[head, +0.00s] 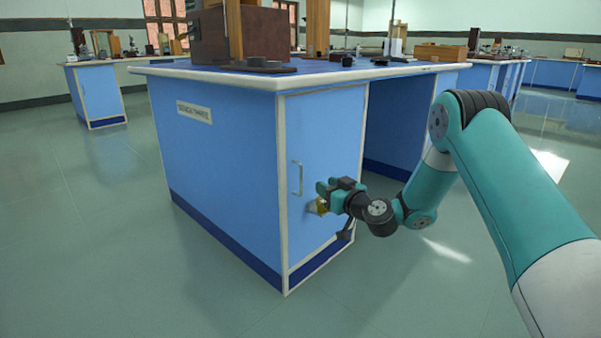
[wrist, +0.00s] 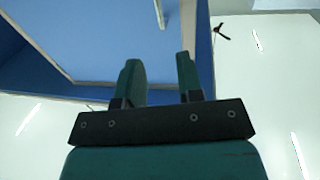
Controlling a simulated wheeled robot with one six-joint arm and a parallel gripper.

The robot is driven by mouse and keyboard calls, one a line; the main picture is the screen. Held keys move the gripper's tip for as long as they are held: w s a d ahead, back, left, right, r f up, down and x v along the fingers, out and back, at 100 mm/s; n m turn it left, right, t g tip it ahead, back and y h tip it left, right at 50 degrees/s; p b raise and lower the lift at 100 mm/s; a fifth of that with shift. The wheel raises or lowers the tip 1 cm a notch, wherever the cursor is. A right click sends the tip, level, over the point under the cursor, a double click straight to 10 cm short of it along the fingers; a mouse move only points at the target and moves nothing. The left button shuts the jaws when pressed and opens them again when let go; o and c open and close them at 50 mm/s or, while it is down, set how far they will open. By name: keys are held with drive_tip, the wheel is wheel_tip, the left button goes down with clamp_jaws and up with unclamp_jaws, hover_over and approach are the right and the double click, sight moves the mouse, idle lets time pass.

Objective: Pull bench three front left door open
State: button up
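The bench (head: 220,150) is blue with cream edging, and a label plate sits on its left side, its lettering too small to read. Its narrow front left door (head: 318,140) looks shut in the head view. A pale vertical bar handle (head: 297,178) is on the door's left part; it also shows at the top of the wrist view (wrist: 159,14). My gripper (head: 322,196) is in front of the door, to the right of and a little below the handle. In the wrist view its two fingers (wrist: 160,72) are apart with nothing between them, clear of the handle.
An open knee space (head: 393,125) lies right of the door. Wooden pieces and dark discs stand on the bench top (head: 205,75). Other benches (head: 97,92) stand behind. The green floor (head: 120,240) in front and to the left is clear.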

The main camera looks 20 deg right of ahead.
sight(301, 172)
drive_tip(key=b+x, duration=0.2)
drive_tip(key=x, duration=0.9)
drive_tip(key=shift+w+a+f, duration=0.1)
drive_tip(key=shift+w+a, duration=0.05)
drive_tip(key=shift+w, duration=0.2)
drive_tip(key=shift+w+a, duration=0.1)
drive_tip(key=shift+w, duration=0.35)
clamp_jaws()
